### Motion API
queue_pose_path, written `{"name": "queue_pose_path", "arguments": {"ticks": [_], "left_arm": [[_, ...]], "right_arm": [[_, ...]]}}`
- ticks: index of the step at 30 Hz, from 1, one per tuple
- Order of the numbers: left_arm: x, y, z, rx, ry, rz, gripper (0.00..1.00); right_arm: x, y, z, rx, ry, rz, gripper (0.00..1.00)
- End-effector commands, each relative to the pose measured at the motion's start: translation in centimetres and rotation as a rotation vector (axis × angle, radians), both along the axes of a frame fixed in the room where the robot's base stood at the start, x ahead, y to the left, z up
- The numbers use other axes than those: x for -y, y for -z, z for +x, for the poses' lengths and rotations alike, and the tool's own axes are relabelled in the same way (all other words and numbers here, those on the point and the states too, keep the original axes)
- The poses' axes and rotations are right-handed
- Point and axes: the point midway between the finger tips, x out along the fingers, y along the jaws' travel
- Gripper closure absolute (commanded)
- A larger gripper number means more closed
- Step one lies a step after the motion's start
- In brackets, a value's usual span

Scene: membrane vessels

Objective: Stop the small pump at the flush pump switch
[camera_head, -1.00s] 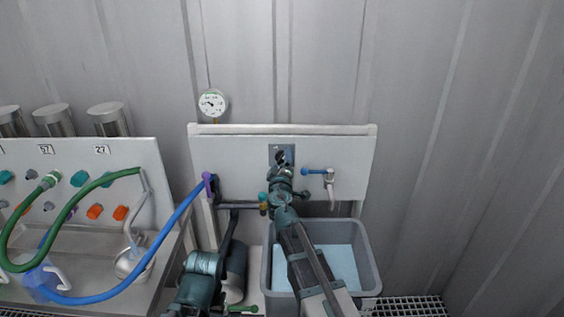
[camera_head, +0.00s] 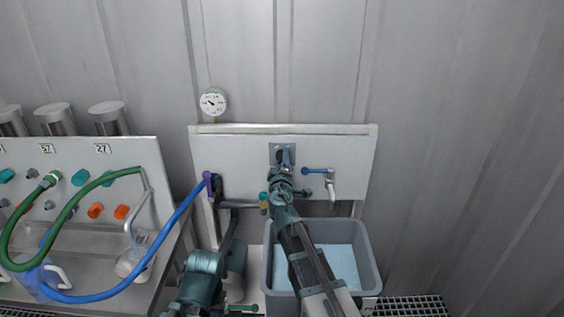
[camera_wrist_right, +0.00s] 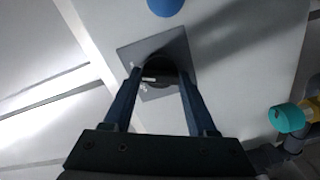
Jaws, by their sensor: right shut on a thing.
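The flush pump switch is a dark round knob (camera_wrist_right: 160,72) with a pale mark, on a square grey plate (camera_wrist_right: 181,48) in the right wrist view. In the head view its plate (camera_head: 273,148) sits on the upper middle of the white wall panel. My right gripper (camera_wrist_right: 160,78) is shut on the knob, with one finger on each side of it. In the head view my right gripper (camera_head: 284,160) and its arm cover most of the knob. White marks beside the knob are too small to read. My left gripper is not in view.
A blue-handled tap (camera_head: 318,171) is right of the switch, above a grey tub (camera_head: 371,260). A gauge (camera_head: 213,101) stands above the panel. A blue hose (camera_head: 175,222) with a purple end (camera_head: 208,178) runs left.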

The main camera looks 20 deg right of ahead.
Motion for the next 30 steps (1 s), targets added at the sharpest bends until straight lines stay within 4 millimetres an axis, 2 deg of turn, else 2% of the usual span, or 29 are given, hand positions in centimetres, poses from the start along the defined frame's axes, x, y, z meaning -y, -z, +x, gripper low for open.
{"name": "queue_pose_path", "arguments": {"ticks": [21,30], "left_arm": [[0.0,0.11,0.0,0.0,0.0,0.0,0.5],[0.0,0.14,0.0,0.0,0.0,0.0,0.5]], "right_arm": [[-0.07,0.12,-0.06,-0.177,-0.001,-0.612,0.98],[-0.08,0.15,-0.09,-0.231,-0.001,-0.804,0.98]]}}
